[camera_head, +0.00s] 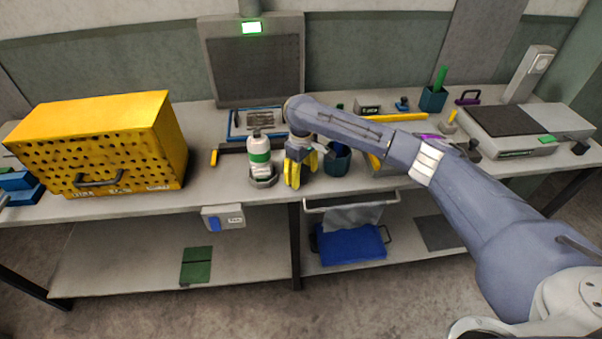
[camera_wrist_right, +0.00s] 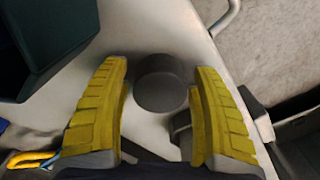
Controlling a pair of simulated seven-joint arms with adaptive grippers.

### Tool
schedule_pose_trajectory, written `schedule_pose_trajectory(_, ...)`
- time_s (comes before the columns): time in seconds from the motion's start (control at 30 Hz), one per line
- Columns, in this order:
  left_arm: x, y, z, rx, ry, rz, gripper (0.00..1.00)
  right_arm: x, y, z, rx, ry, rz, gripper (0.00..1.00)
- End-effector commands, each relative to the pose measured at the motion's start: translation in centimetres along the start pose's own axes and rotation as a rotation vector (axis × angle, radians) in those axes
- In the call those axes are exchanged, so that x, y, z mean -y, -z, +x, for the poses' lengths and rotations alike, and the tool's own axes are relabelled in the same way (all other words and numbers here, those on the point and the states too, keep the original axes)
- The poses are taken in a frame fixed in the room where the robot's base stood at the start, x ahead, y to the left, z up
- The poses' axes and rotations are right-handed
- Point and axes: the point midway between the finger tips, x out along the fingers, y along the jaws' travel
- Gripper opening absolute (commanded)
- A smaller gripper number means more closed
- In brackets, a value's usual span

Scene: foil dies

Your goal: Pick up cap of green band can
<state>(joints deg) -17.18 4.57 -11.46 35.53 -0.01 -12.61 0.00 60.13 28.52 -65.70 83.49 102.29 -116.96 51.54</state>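The can with the green band (camera_head: 260,154) stands upright in a grey holder (camera_head: 264,181) near the bench's front edge. Its top is white with a small grey tip. My right gripper (camera_head: 293,184) points down just to the right of the can, with yellow fingers. In the right wrist view, the open fingers (camera_wrist_right: 160,72) stand on either side of a dark grey round cap (camera_wrist_right: 162,84) on the bench, with narrow gaps beside it. The cap is hidden behind the gripper in the head view. My left gripper is not seen.
A dark teal cup (camera_head: 337,160) stands just right of my right gripper. A yellow perforated box (camera_head: 95,145) fills the left of the bench (camera_head: 220,188). A blue-framed tray (camera_head: 234,130) lies behind the can. Front bench space between box and can is clear.

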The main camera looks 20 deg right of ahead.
Motion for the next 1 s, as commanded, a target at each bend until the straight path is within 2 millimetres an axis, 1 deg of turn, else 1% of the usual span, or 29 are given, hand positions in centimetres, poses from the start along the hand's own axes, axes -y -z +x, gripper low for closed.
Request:
schedule_pose_trajectory(0.03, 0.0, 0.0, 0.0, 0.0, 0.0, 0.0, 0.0, 0.0, 0.0, 0.0, 0.0, 0.0, 0.0, 0.57)
schedule_pose_trajectory(0.23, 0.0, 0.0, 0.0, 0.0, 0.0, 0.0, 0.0, 0.0, 0.0, 0.0, 0.0, 0.0, 0.0, 0.35)
schedule_pose_trajectory(0.73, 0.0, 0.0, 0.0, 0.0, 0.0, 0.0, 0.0, 0.0, 0.0, -0.3, 0.0, -0.001, 0.0, 0.34)
schedule_pose_trajectory(0.87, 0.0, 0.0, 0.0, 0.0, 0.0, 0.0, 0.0, -0.1, 0.1, -1.1, -0.002, -0.001, 0.0, 0.33)
schedule_pose_trajectory(0.97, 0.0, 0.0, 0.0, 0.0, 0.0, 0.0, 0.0, -0.1, 0.1, -2.4, -0.003, -0.002, -0.001, 0.33)
schedule_pose_trajectory(1.0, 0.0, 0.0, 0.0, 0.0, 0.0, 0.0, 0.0, -0.1, 0.1, -3.1, -0.003, -0.003, -0.001, 0.33)
